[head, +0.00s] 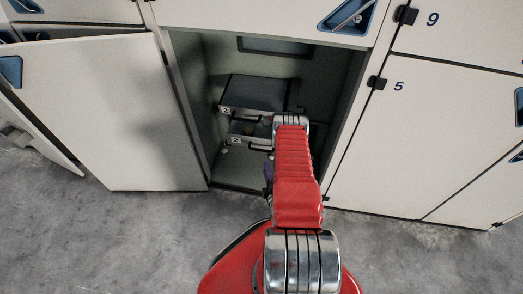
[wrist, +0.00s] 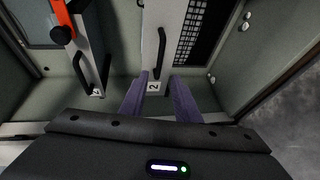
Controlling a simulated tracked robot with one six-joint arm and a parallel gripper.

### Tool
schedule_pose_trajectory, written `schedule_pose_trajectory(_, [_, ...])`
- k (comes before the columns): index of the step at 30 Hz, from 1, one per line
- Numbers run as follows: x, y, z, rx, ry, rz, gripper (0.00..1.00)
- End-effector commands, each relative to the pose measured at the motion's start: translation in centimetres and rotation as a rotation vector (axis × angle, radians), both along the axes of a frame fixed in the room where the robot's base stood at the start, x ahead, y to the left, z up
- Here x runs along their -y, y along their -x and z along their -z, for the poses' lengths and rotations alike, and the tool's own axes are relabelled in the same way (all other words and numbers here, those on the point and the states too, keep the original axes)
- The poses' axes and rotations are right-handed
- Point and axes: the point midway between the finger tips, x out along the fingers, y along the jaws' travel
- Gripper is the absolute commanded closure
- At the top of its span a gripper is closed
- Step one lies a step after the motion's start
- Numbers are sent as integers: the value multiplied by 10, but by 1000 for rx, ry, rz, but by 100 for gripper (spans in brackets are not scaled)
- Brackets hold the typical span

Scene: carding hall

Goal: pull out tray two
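Two stacked trays sit inside an open locker: an upper tray (head: 262,93) and a lower tray (head: 245,128). In the wrist view, a tray front with a plate reading 2 (wrist: 154,87) has a dark bar handle (wrist: 160,48). My gripper (wrist: 157,80) is open, its two purple fingers apart around that plate, with the handle's near end between the tips. I cannot tell whether they touch it. In the head view my arm hides most of the gripper.
The locker door (head: 110,110) stands open at left. A second tray front (wrist: 92,50) with its own dark handle is left in the wrist view, near an orange-red part (wrist: 62,18). Closed doors numbered 5 (head: 400,140) and 9 are at right. Grey floor (head: 110,235) is clear in front.

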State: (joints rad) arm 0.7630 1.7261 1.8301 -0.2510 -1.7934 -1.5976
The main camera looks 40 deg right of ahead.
Motion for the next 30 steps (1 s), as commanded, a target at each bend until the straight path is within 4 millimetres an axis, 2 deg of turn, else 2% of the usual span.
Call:
schedule_pose_trajectory(5, [2, -3, 0, 0, 0, 0, 71])
schedule_pose_trajectory(11, [10, -17, 3, 1, 1, -1, 71])
schedule_pose_trajectory(30, [57, -99, 21, -1, 0, 1, 71])
